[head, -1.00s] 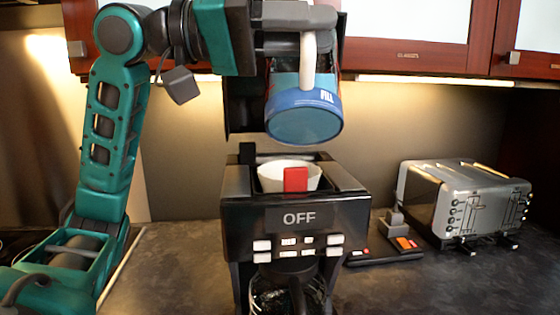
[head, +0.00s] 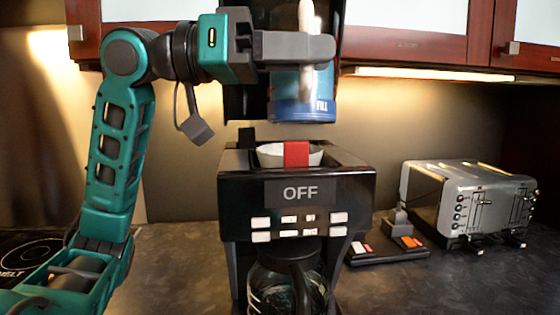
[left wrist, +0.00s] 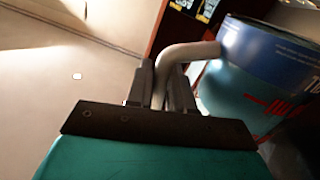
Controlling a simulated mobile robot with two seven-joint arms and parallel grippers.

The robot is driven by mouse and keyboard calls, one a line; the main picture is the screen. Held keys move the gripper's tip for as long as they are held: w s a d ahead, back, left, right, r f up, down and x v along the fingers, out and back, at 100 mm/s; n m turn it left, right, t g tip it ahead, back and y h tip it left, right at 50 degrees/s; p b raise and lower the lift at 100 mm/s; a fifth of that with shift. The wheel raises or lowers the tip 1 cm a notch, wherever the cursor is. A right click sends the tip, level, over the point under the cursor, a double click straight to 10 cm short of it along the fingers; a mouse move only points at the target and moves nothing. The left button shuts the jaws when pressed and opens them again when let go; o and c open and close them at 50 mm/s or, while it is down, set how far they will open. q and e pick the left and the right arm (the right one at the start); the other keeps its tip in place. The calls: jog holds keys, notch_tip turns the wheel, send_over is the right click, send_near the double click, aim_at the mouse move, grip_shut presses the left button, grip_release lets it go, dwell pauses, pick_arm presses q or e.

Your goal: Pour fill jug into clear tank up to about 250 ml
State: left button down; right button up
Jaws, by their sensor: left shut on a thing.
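My left gripper (head: 308,47) is shut on the pale handle of the fill jug (head: 292,110), a blue jug with a darker blue band and white lettering. The band is at the jug's lower end in the head view, just above the coffee maker (head: 298,192). The left wrist view shows the jug (left wrist: 262,60) beside my left gripper (left wrist: 160,88), with the handle between the fingers. I cannot tell whether liquid leaves the jug. I cannot pick out the clear tank. My right gripper is not in view.
A white basket (head: 270,155) with a red tab sits in the coffee maker's open top. A glass carafe (head: 270,290) stands below. A toaster (head: 475,205) and a small black device (head: 388,252) stand to the right. Cabinets (head: 415,45) hang above.

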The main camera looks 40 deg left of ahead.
pick_arm(q)
jog(key=shift+a+f+m+b, duration=0.1)
jog(key=shift+f+m+b, duration=0.35)
jog(key=shift+f, duration=0.25)
jog(key=shift+w+f+m, duration=0.1)
jog(key=shift+f+m, duration=0.1)
jog(key=shift+m, duration=0.15)
jog(key=shift+a+r, duration=0.1)
jog(key=shift+r, duration=0.1)
jog(key=s+d+r+p, duration=0.1)
jog(key=s+d, duration=0.4)
jog(key=s, duration=0.1)
jog(key=shift+d+p, duration=0.15)
jog(key=shift+p, duration=0.2)
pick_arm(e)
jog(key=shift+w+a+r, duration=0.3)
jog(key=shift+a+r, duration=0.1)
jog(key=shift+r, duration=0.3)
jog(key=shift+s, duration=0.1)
